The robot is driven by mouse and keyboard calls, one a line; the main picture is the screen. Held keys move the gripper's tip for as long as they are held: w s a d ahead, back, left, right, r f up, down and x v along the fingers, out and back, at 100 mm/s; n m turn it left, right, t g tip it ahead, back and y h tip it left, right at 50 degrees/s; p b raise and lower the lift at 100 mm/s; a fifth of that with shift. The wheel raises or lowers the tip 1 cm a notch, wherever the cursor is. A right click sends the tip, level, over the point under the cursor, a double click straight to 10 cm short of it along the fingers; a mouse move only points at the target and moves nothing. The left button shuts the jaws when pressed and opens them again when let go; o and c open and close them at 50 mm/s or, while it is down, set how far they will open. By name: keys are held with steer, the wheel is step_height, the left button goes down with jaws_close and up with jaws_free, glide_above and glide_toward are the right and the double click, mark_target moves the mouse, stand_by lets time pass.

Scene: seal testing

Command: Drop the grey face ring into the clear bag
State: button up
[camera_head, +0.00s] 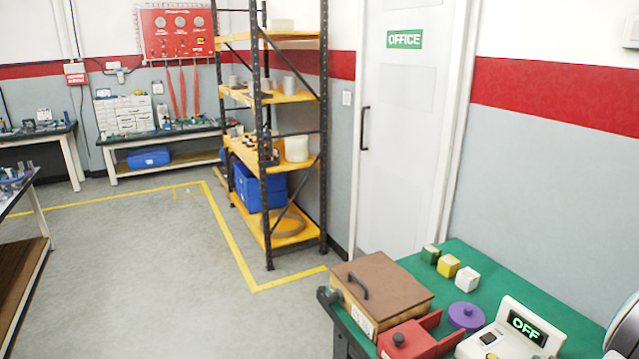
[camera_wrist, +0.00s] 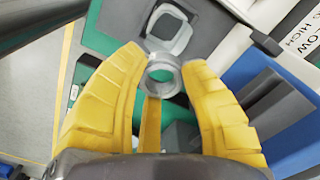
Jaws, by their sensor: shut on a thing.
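My gripper and the ring do not show in the head view, and I make out no clear bag there.
The green worktop (camera_head: 520,285) in the head view holds a brown-lidded wooden box (camera_head: 382,285), a red fixture (camera_head: 415,340), a purple round part (camera_head: 466,316), several small blocks and a white unit reading OFF (camera_head: 515,332).

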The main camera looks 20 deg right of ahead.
steer(key=o, duration=1.2)
